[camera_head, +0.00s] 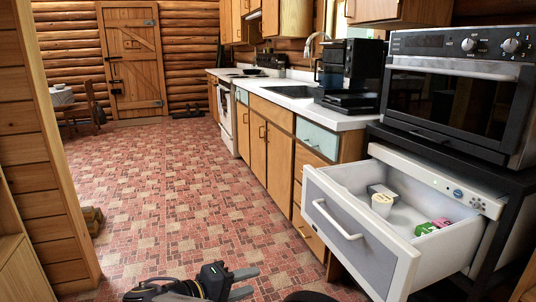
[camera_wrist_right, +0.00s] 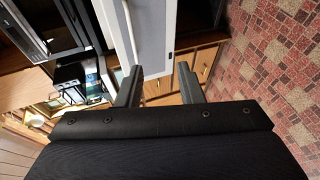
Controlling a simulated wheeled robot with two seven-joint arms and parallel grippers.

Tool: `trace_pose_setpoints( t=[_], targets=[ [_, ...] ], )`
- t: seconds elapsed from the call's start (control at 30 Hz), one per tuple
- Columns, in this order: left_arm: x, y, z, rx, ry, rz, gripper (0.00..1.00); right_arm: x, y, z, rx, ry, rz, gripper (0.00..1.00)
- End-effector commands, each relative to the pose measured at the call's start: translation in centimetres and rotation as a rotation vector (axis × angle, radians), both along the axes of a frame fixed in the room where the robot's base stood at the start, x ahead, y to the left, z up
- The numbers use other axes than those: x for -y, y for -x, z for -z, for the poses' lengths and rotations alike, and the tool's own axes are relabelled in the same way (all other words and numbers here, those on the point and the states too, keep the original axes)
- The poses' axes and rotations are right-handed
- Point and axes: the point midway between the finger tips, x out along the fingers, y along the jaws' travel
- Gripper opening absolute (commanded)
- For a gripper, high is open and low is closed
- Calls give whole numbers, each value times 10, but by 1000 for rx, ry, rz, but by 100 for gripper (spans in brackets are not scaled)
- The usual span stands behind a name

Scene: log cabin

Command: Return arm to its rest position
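A counter (camera_head: 300,103) runs back along the right.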

Motion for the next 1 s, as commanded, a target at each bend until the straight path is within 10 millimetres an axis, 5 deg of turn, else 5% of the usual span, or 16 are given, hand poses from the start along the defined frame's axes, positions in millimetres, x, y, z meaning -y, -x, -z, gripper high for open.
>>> trace_pose_setpoints(
  t=[0.27,0.47,0.7,0.83,1.0],
  targets=[
    [0,0,0,1,0,0,81,67,-2,1,-160,-149,84,34],
    [0,0,0,1,0,0,81,136,14,6,-312,-347,163,34],
    [0,0,0,1,0,0,81,232,85,21,-474,-793,266,34],
    [0,0,0,1,0,0,81,258,135,28,-468,-1060,294,34],
    [0,0,0,1,0,0,81,266,185,33,-372,-1340,304,34]
  ],
)
